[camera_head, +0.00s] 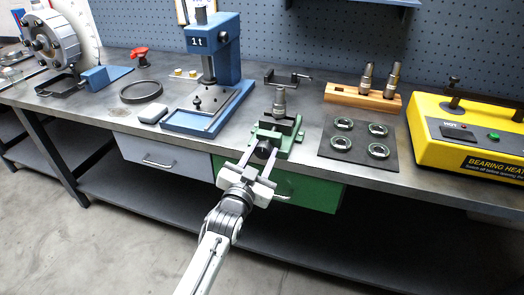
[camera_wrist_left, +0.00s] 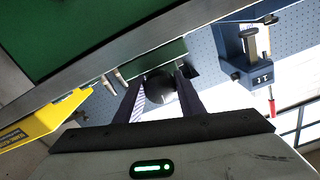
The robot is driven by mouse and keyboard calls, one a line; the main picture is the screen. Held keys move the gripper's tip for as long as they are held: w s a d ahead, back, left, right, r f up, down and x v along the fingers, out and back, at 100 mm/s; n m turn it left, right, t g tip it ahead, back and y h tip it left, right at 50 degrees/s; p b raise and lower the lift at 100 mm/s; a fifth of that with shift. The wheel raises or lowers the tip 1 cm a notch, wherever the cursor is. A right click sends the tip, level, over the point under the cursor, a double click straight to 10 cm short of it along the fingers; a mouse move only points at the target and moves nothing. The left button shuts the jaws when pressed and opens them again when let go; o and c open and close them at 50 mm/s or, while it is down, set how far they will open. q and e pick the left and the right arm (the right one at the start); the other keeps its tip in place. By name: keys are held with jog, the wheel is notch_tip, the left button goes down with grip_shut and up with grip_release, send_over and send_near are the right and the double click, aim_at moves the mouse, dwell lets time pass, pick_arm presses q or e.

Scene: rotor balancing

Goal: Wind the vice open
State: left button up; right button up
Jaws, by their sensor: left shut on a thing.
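The green vice (camera_head: 288,142) stands at the front edge of the bench, with a grey upright part (camera_head: 279,103) between its jaws. The vice's dark round knob (camera_head: 263,149) faces the front. My left gripper (camera_head: 260,155) comes from the front and is shut on this knob, one finger on each side. In the left wrist view, the black knob (camera_wrist_left: 161,88) sits between the two fingers. The exact jaw gap of the vice is partly hidden. My right gripper is not in view.
The blue press (camera_head: 216,75) stands left of the vice. A dark mat (camera_head: 352,158) with several rings, a wooden block (camera_head: 350,97) and the yellow bearing heater (camera_head: 460,145) are to the right. A green drawer (camera_head: 310,194) is below the bench edge.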

aim_at(263, 145)
pick_arm(q)
jog(key=shift+n, duration=0.6)
jog(key=o, duration=1)
jog(key=shift+o, duration=0.2)
notch_tip(263, 145, up, 10)
jog(key=shift+r+p, duration=0.1)
jog(key=shift+p, duration=0.3)
